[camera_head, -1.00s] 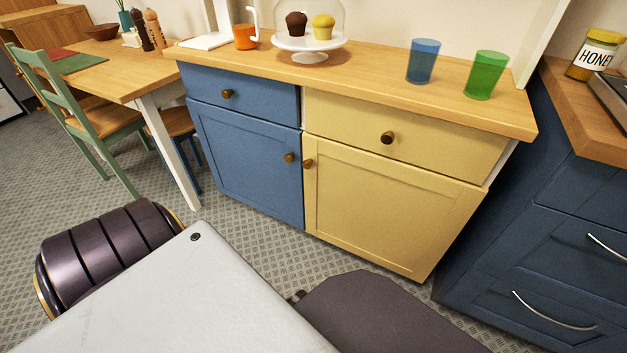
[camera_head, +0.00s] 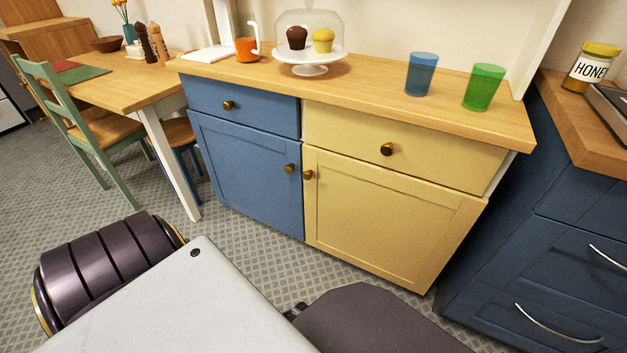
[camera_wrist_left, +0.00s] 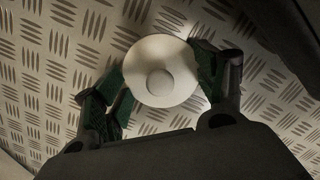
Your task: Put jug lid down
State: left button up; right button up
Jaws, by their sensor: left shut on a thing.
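The jug lid (camera_wrist_left: 178,57) is a round whitish disc with a round raised knob in its middle. It shows in the left wrist view, above the patterned metal floor. My left gripper (camera_wrist_left: 163,78) has its dark green fingers on both sides of the lid and is shut on it. In the head view neither the lid nor either gripper shows; only parts of my own body fill the bottom. No jug can be made out in the head view.
A blue and yellow cabinet (camera_head: 380,226) has a wooden top (camera_head: 370,88). On it stand an orange mug (camera_head: 247,50), a domed cake stand (camera_head: 309,58), a blue cup (camera_head: 421,74) and a green cup (camera_head: 484,88). A green chair (camera_head: 75,115) and a table (camera_head: 125,82) are at left.

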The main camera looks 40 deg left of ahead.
jog(key=shift+s, duration=0.1)
pick_arm(q)
jog(key=shift+r+p, duration=0.4)
jog(key=shift+r, duration=0.05)
grip_shut()
notch_tip(320, 180, up, 2)
jog(key=shift+r+p, duration=0.25)
jog(key=shift+p, duration=0.75)
notch_tip(320, 180, up, 2)
jog(key=shift+r+p, duration=0.2)
jog(key=shift+p, duration=0.65)
jog(key=shift+r+p, duration=1.35)
jog(key=shift+r, duration=0.7)
pick_arm(e)
notch_tip(320, 180, up, 10)
jog(key=d+g+h, duration=0.1)
jog(key=d, duration=0.1)
jog(key=shift+s+n+g+h, duration=0.2)
jog(key=shift+n+g+h, duration=0.1)
jog(key=shift+n+g, duration=0.1)
